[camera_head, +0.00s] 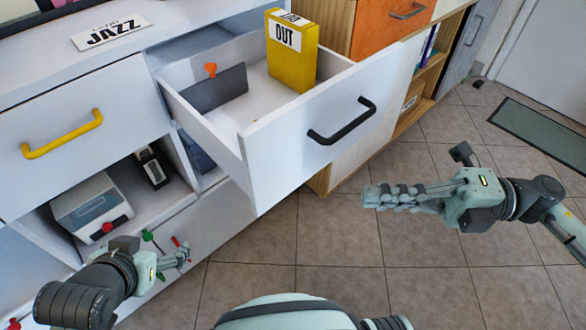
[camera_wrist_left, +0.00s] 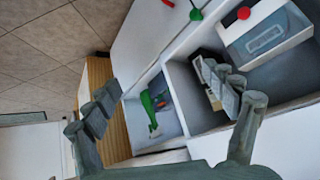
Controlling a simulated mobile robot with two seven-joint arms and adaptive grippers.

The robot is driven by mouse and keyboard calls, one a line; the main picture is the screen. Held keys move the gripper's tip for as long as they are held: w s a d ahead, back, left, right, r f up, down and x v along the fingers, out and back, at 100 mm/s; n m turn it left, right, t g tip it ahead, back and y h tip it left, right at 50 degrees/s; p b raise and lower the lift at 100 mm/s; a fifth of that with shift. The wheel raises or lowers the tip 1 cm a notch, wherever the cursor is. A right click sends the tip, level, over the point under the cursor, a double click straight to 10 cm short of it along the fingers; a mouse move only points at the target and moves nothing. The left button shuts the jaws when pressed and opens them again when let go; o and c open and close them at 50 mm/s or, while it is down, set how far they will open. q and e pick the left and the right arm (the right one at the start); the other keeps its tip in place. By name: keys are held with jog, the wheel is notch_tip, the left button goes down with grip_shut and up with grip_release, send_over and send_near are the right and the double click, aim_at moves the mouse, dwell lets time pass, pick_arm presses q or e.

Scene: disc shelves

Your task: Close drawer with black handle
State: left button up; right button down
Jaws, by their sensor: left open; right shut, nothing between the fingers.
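The white drawer (camera_head: 282,158) with the black handle (camera_head: 342,122) stands pulled out from the white cabinet in the head view. Inside it are a yellow box (camera_head: 290,55) marked OUT and a dark grey piece (camera_head: 213,88) with an orange knob. My right gripper (camera_head: 370,196) is shut and empty, to the right of and below the drawer front, apart from it. My left gripper (camera_head: 183,254) is open, low in front of the cabinet at the left, below the drawer. Its spread fingers (camera_wrist_left: 160,78) show in the left wrist view with nothing between them.
A closed drawer with a yellow handle (camera_head: 62,134) is at the left. Below it, an open compartment holds a grey-white box (camera_head: 90,207) and a black item (camera_head: 152,166). A JAZZ sign (camera_head: 110,32) lies on top. Tiled floor (camera_head: 340,235) is clear before the drawer.

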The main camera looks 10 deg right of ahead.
send_near(261, 181)
jog(key=s+a, duration=0.2)
jog(key=a, duration=0.1)
jog(key=shift+w+a+p, duration=0.3)
jog(key=shift+w+a, duration=0.8)
jog(key=shift+a, duration=0.05)
pick_arm(q)
jog(key=s, duration=0.1)
jog(key=s+a+g, duration=0.1)
jog(key=s+f, duration=0.1)
jog(key=shift+a+g+y, duration=0.3)
jog(key=shift+a+y, duration=0.1)
pick_arm(e)
jog(key=shift+w+a, duration=0.25)
jog(key=shift+w, duration=0.1)
pick_arm(q)
jog(key=shift+s, duration=0.1)
